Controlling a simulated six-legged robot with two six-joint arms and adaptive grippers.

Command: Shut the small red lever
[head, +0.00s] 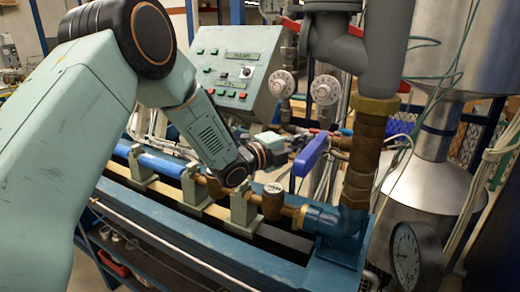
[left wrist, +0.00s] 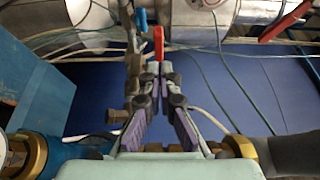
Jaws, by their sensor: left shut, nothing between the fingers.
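A small red lever (left wrist: 158,42) stands upright in the left wrist view, straight beyond my left fingertips. In the head view a small piece of red (head: 318,131) shows just past my left gripper, mostly hidden behind the blue lever. My left gripper (head: 297,143) reaches in among the pipes. In the left wrist view its fingers (left wrist: 155,72) are together with nothing between them. The fingertips line up with the lower end of the red lever; I cannot tell whether they touch it. My right gripper is in neither view.
A large blue lever (head: 309,156) stands close by the gripper. Another red handle (left wrist: 287,20) is at the upper right of the wrist view. A thick vertical pipe (head: 366,150), a control box (head: 235,70), dials (head: 325,90) and a gauge (head: 407,256) crowd around.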

